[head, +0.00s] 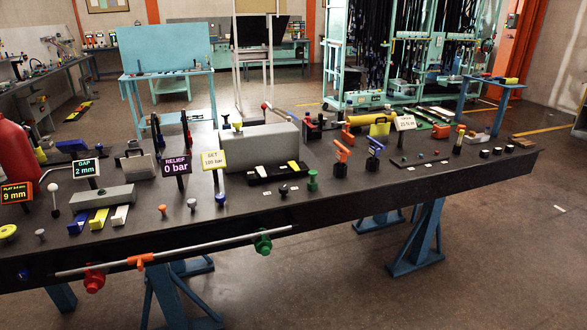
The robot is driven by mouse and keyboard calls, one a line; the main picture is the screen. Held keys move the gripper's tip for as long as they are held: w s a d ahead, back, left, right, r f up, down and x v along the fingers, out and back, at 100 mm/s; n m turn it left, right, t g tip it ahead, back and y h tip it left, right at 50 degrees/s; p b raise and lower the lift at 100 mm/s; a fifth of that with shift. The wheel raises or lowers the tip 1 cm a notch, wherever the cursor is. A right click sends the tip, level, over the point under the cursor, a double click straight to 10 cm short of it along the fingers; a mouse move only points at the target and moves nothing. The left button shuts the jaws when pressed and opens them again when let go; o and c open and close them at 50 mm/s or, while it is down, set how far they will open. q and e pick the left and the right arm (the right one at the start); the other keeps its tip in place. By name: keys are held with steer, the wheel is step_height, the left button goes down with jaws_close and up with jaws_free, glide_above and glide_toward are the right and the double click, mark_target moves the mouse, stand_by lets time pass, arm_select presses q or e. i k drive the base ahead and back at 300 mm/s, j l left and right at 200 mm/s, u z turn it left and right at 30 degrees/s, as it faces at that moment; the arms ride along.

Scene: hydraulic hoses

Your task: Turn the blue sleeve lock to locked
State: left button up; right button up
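I cannot tell for certain which part is the blue sleeve lock. A blue-topped upright fitting (375,145) stands on the dark bench right of centre, beside a similar orange-topped fitting (342,149). It is small in view, so its locked or unlocked state cannot be read. Neither of my grippers is in view.
The dark bench (330,206) spans the view. A grey block (262,146), a "RELIEF 0 bar" sign (176,167) and a "SET 100 bar" sign (214,160) stand on it.

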mark_target(23, 274)
steer(key=u, duration=1.7)
steer(key=i+j, duration=0.3)
steer(key=j, duration=0.15)
steer(key=i+j, duration=0.3)
steer(key=i+j+z, duration=0.1)
steer(key=i+j, duration=0.2)
steer(key=j, duration=0.25)
steer(key=i+j, duration=0.55)
steer(key=j, duration=0.3)
